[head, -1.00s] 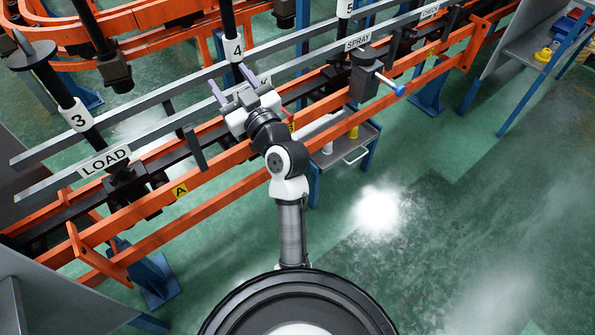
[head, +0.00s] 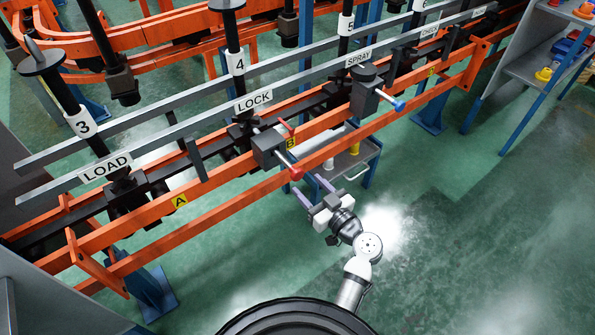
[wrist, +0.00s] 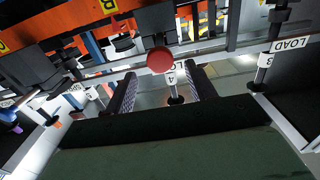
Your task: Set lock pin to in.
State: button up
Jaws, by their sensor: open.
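The lock pin is a rod with a red round knob (head: 296,174) that sticks out towards me from a dark grey block (head: 268,147) on the orange rail, below the LOCK sign (head: 253,101). The knob stands clear of the block. In the wrist view the red knob (wrist: 160,60) is ahead of my gripper, above the gap between the fingers, with the block (wrist: 155,18) behind it. My gripper (head: 314,192) is open and empty, just below and right of the knob in the head view. It appears apart from the knob.
A similar block with a blue knob (head: 398,105) stands at the SPRAY sign (head: 359,60). Orange rails run across in front of me. A grey shelf cart (head: 345,165) stands behind my gripper. The green floor (head: 440,220) at right is clear.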

aim_at(290, 165)
jog(key=p+x, duration=0.1)
jog(key=x, duration=0.5)
jog(key=shift+c, duration=0.4)
grip_shut()
jog(key=b+x, duration=0.2)
jog(key=x, duration=0.1)
jog(key=shift+f, duration=0.2)
jog(key=shift+w+a+r+b, duration=0.1)
jog(key=shift+w+r+b, duration=0.05)
jog(key=shift+b, duration=0.15)
jog(key=shift+r, duration=0.15)
jog(key=shift+o, duration=0.4)
grip_release()
